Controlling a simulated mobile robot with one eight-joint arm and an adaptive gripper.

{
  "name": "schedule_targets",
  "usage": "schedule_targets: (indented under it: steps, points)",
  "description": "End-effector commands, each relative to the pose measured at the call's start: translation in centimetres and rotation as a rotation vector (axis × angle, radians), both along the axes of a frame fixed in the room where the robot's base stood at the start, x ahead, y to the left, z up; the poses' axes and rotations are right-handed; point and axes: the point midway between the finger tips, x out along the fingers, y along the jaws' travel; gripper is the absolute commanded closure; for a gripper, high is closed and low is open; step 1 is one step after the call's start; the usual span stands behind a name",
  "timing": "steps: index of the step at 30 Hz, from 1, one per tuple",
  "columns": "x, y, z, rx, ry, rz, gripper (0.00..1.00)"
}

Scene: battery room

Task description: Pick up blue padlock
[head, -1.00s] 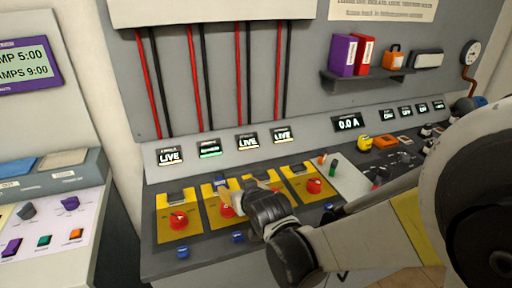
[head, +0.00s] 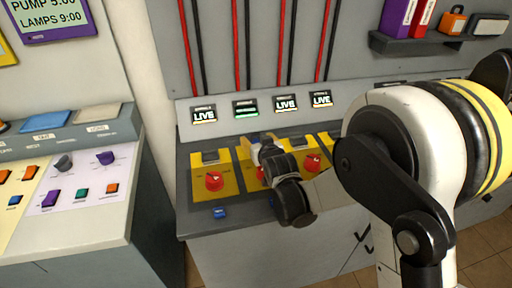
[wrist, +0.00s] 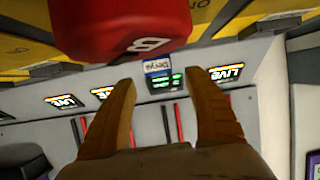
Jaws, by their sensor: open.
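A small blue block with a white name label (wrist: 157,66), apparently the blue padlock, shows between and beyond my fingertips in the wrist view. I cannot see its shackle or tell whether the fingers touch it. My gripper (wrist: 162,77) is open, its two tan fingers on either side of the block in the picture. In the head view my gripper (head: 257,146) is over the second yellow panel from the left, partly hidden by its own wrist. Another small blue piece (head: 220,212) lies at the console's front edge, below the first panel.
A red knob marked B (wrist: 122,25) looms close in the wrist view. Another red knob (head: 214,181) stands on the leftmost yellow panel. Small displays (head: 204,115) line the wall behind. A separate console (head: 100,218) is at the left, across a gap.

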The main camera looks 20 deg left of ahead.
Motion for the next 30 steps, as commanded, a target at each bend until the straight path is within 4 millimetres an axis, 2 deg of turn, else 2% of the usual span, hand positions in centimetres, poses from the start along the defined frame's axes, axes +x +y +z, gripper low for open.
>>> schedule_targets:
  steps: [1,4,11,12,14,15,18,30]
  points:
    - [0.61,0.36,-0.62,0.0,0.0,0.0,0.39]
    - [1.35,0.81,-0.82,0.0,0.0,0.0,0.39]
    - [1.53,0.9,-0.7,0.0,0.0,0.0,0.39]
    - [1.53,0.9,-0.69,0.0,0.0,0.0,0.43]
    - [1.53,0.9,-0.69,0.0,0.0,0.0,0.62]
    - [1.52,0.9,-0.7,0.0,0.0,0.0,0.74]
    - [1.51,0.89,-0.7,0.0,0.0,0.0,0.99]
    - [1.51,0.89,-0.47,0.0,0.0,0.0,0.99]
